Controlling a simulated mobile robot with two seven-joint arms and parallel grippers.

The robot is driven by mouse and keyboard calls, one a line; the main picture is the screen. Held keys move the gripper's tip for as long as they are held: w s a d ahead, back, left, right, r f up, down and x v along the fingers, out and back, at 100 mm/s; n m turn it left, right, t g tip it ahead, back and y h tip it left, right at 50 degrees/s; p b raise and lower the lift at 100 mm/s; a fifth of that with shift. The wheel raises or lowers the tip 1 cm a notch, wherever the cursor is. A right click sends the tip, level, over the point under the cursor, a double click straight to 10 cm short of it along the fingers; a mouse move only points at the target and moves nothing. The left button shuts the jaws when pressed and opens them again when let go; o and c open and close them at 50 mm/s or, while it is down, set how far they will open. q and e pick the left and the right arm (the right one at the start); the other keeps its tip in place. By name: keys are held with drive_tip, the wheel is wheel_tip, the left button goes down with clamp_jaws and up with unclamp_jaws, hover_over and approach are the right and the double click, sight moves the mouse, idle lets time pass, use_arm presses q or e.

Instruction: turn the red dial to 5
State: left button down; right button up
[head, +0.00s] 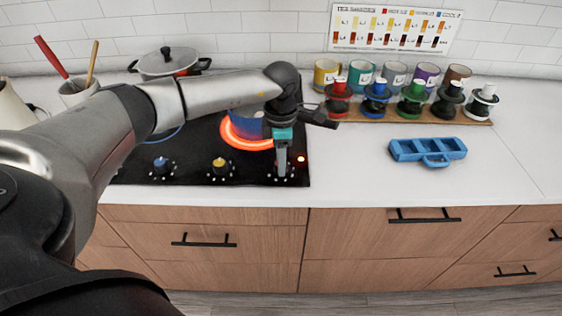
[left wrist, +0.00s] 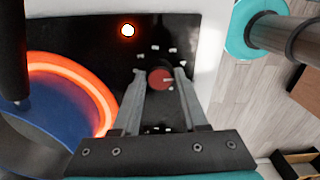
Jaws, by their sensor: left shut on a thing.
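The red dial (left wrist: 160,79) sits on the black cooktop panel (head: 190,172), ringed by small white marks. In the left wrist view my left gripper (left wrist: 164,78) has one finger on each side of the dial and is shut on it. A short pale pointer mark shows on the dial; the numbers around it are too small to read. In the head view my left gripper (head: 282,165) reaches down at the panel's right end and hides the dial. A small red light (head: 301,159) glows beside it. My right gripper is not in view.
A blue pot (head: 246,124) stands on a glowing orange burner (head: 232,138) close behind my left gripper. Blue (head: 160,164) and yellow (head: 219,165) dials lie to its left. A blue tray (head: 428,150) is on the counter, with free room between.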

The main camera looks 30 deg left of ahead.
use_arm(q)
drive_tip(key=m+b, duration=0.1)
drive_tip(key=m, duration=0.3)
drive_tip(key=shift+m, duration=0.4)
drive_tip(key=shift+b, duration=0.3)
drive_tip(key=shift+c, duration=2.2)
unclamp_jaws()
wheel_tip(320, 180, up, 15)
drive_tip(key=p, duration=0.1)
drive_tip(key=shift+r, duration=0.15)
